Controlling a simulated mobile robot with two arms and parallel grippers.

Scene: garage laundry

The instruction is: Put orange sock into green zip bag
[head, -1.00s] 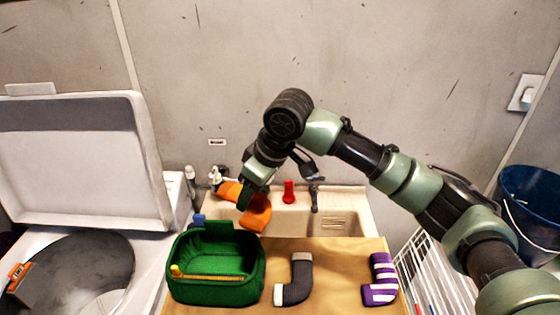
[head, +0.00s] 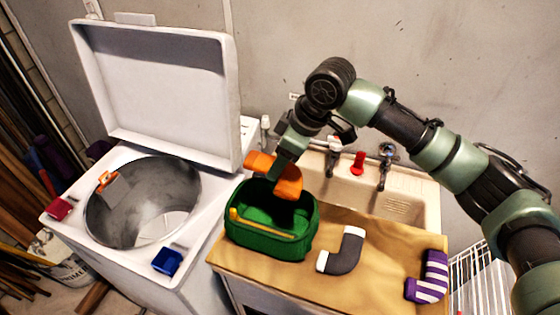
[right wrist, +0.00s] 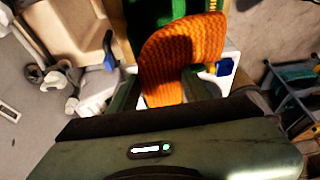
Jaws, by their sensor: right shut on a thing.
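The orange sock (head: 289,186) is held by my right gripper (head: 287,163) above the back right part of the green zip bag. In the right wrist view the knitted orange sock (right wrist: 180,55) sits between the fingers (right wrist: 165,80) and covers part of the bag. The green zip bag (head: 265,246) stands open on the wooden counter, with its yellow zip along the front rim. In the right wrist view a strip of green bag (right wrist: 146,14) shows beyond the sock. My left gripper is not in view.
A grey sock with white ends (head: 345,251) and a purple striped sock (head: 434,275) lie right of the bag on the counter (head: 385,270). Behind is a sink (head: 345,192) with a red-handled tap. An open washer (head: 112,255) stands at left.

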